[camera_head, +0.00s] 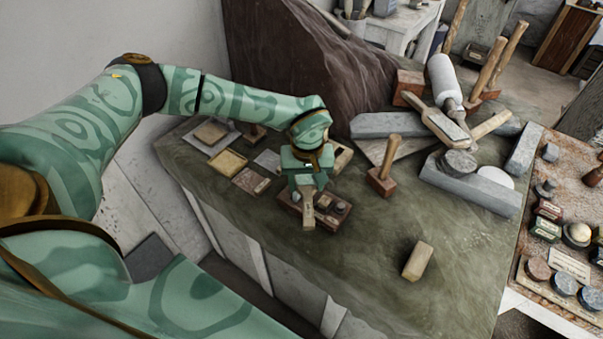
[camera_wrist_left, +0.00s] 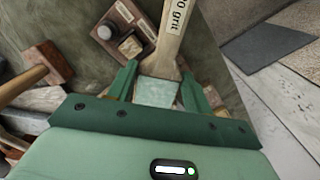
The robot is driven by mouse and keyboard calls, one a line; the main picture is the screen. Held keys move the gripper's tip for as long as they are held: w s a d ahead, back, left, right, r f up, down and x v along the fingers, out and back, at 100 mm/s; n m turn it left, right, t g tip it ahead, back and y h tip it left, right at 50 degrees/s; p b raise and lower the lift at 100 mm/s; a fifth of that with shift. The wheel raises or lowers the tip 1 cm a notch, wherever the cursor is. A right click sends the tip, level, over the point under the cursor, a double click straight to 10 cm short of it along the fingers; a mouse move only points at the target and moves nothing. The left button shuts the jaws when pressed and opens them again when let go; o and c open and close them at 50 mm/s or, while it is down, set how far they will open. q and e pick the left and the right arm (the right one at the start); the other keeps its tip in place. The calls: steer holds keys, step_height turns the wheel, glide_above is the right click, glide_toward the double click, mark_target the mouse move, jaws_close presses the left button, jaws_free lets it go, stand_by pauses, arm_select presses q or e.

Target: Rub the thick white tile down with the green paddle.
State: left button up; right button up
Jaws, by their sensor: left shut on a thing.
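My left gripper (camera_head: 306,186) is shut on the paddle and points down over the near left part of the bench. The paddle's pale wooden part (camera_head: 308,212), with "0 grit" lettering, sticks out past the fingers. In the left wrist view a pale green piece (camera_wrist_left: 157,92) sits between the fingers (camera_wrist_left: 158,84), with the lettered wood (camera_wrist_left: 172,35) beyond it. Several flat tiles lie left of the gripper, among them a pale grey one (camera_head: 268,160) and a yellowish one (camera_head: 227,162). I cannot tell which is the thick white tile. My right gripper is out of view.
A small wooden tray (camera_head: 338,213) with small items lies right beside the paddle. A mallet (camera_head: 382,178) stands to the right, and a tan block (camera_head: 417,261) lies alone. Stone blocks (camera_head: 470,188) crowd the back right.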

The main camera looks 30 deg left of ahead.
arm_select(q)
steer(key=shift+s+d+p, duration=0.3)
steer(key=shift+s+d, duration=0.05)
steer(key=shift+s, duration=0.3)
steer(key=shift+w+a+b, duration=0.4)
steer(key=shift+w+a, duration=0.25)
steer(key=shift+w, duration=0.3)
steer(key=shift+w+a+b, duration=0.4)
steer(key=shift+w+a, duration=0.2)
steer(key=shift+w, duration=0.35)
steer(key=shift+s+d+p, duration=0.45)
steer(key=shift+s+p, duration=0.25)
steer(key=shift+p, duration=0.1)
steer(key=shift+s+d+p, duration=0.65)
steer(key=shift+s+p, duration=0.15)
steer(key=shift+s, duration=0.2)
steer(key=shift+s+d, duration=0.15)
steer(key=shift+s, duration=0.1)
steer(key=shift+f, duration=0.1)
steer(key=shift+w+a+r, duration=0.35)
steer(key=shift+w+r, duration=0.05)
steer(key=shift+w, duration=0.15)
steer(key=shift+w+a+r, duration=0.3)
steer(key=shift+w+r, duration=0.05)
steer(key=shift+w, duration=0.2)
